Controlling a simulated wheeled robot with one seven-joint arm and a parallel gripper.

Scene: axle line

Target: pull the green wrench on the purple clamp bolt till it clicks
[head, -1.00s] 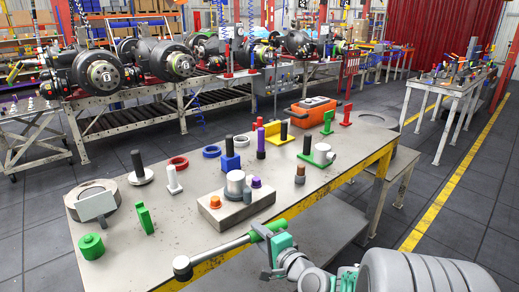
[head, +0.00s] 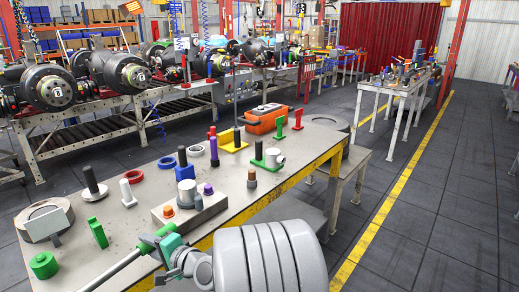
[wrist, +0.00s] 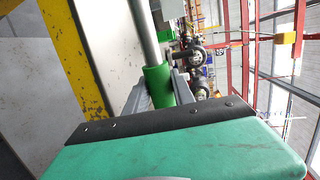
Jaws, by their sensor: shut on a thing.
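My gripper (head: 153,243) is shut on the green handle of the wrench (head: 145,247), over the bench's front edge. The wrench's long grey bar (head: 112,271) runs down to the lower left, and its far end is out of the head view. In the wrist view the grey fingers of my gripper (wrist: 160,92) close on the green handle (wrist: 157,78), with the bar (wrist: 146,32) leading away.
An orange bolt (head: 168,211) and a white cylinder (head: 187,193) share the block. The bench (head: 130,243) also carries a green cylinder (head: 43,265), a green upright piece (head: 98,232) and several posts and rings. An orange case (head: 266,118) stands farther back. Open floor lies to the right.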

